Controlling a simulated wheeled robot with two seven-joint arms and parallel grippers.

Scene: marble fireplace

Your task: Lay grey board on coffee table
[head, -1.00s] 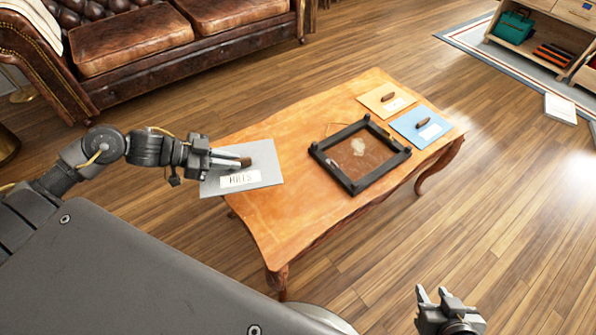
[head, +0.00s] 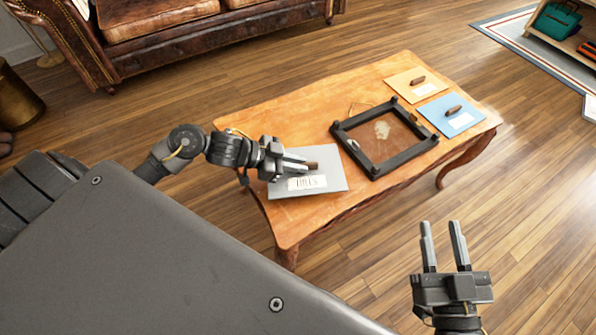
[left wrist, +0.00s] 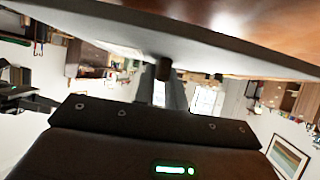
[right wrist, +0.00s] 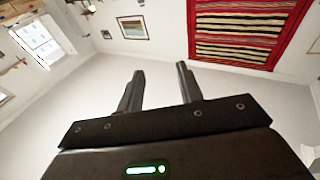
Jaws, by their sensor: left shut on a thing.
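The grey board (head: 327,180) has a white lettered label and a brown wooden handle (head: 311,165). My left gripper (head: 301,167) is shut on that handle, and the board is over the left end of the wooden coffee table (head: 258,209). In the left wrist view the grey board (left wrist: 110,18) spans the top, close to the orange tabletop; I cannot tell whether they touch. My right gripper (head: 443,240) is open and empty, in front of the table; its spread fingers also show in the right wrist view (right wrist: 158,90).
A black frame (head: 384,138) lies mid-table with a pale patch inside. A yellow board (head: 403,88) and a blue board (head: 452,124) lie at the table's right end. A brown leather sofa (head: 160,35) stands behind. Bare floor surrounds the table.

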